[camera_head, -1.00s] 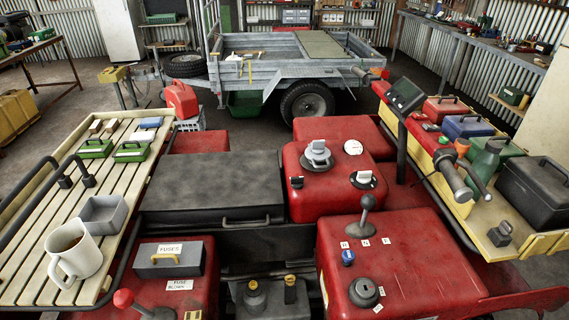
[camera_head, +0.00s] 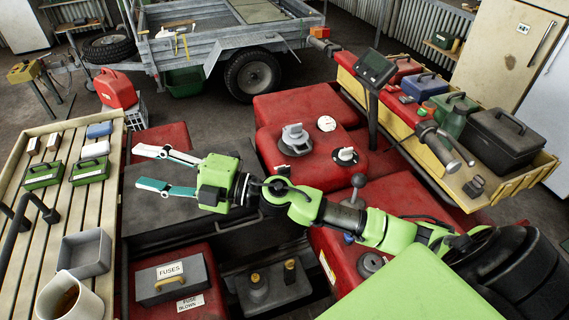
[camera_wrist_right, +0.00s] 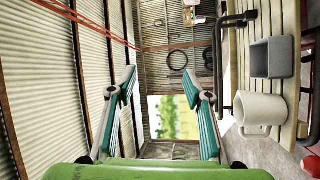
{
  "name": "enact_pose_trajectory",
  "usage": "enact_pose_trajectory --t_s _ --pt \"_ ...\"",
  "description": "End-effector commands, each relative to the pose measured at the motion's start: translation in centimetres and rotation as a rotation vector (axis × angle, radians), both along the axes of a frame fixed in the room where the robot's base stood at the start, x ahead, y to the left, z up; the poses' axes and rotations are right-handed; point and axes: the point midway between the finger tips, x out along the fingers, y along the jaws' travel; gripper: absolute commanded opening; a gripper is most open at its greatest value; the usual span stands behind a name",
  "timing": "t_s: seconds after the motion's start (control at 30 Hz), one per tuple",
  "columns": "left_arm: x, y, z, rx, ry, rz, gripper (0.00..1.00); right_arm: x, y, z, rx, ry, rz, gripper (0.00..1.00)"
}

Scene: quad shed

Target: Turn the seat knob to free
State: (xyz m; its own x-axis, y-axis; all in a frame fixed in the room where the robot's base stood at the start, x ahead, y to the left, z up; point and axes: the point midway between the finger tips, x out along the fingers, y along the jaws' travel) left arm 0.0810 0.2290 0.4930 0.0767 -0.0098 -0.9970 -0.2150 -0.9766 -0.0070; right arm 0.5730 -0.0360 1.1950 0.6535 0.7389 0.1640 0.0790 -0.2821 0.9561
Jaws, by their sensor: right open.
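No label reading "seat" or "free" is legible, so I cannot tell which knob is the seat knob. A round knob with a pale grip on a dark base (camera_head: 345,156) sits on the red body (camera_head: 285,108). A larger grey cap (camera_head: 295,140) is left of it. A dark round knob (camera_head: 371,263) on the lower right red panel is partly covered by my arm. My right gripper (camera_head: 136,166) is open and empty above the left part of the dark flat lid (camera_head: 155,210), well left of these knobs. It shows open in the wrist view (camera_wrist_right: 158,85). My left gripper is out of view.
A slatted rack (camera_head: 35,215) at left holds green boxes, a grey tray (camera_head: 84,252) and a mug (camera_head: 75,298). A fuses box (camera_head: 170,277) stands at the front. A yellow rack (camera_head: 490,195) with toolboxes runs along the right. A trailer (camera_head: 210,45) stands behind.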

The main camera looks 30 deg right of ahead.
Motion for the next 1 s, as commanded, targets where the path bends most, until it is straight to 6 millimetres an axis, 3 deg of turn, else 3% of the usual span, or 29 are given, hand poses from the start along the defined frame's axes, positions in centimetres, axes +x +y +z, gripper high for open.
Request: enact_pose_trajectory --t_s 0.07,0.17,0.27,0.33,0.4,0.5,0.6,0.73,0.87,1.0 --pt "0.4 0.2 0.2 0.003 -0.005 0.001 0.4 -1.8 1.6 -0.7 -0.25 -0.098 0.174 0.46" --pt "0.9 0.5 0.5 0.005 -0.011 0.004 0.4 -3.3 0.3 -4.6 -0.595 -0.134 0.337 0.46" --pt "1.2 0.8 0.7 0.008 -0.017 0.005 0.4 -3.0 -5.5 -8.9 -0.963 -0.085 0.412 0.46" --pt "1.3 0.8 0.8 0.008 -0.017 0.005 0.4 -2.2 -11.5 -10.8 -1.201 -0.01 0.409 0.46" --pt "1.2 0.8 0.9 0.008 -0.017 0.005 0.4 -1.4 -17.7 -11.5 -1.401 0.083 0.372 0.46" --pt "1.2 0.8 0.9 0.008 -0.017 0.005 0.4 -0.9 -25.4 -10.9 -1.608 0.213 0.294 0.46" --pt "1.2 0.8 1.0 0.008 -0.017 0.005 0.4 -0.9 -30.2 -10.0 -1.722 0.306 0.229 0.46" --pt "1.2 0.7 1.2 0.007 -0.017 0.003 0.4 -1.0 -32.9 -9.5 -1.781 0.363 0.189 0.46" --pt "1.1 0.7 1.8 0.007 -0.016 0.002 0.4 -0.6 -33.3 -10.6 -1.788 0.372 0.187 0.46" --pt "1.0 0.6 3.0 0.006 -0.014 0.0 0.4 0.3 -33.5 -12.9 -1.786 0.372 0.19 0.46"
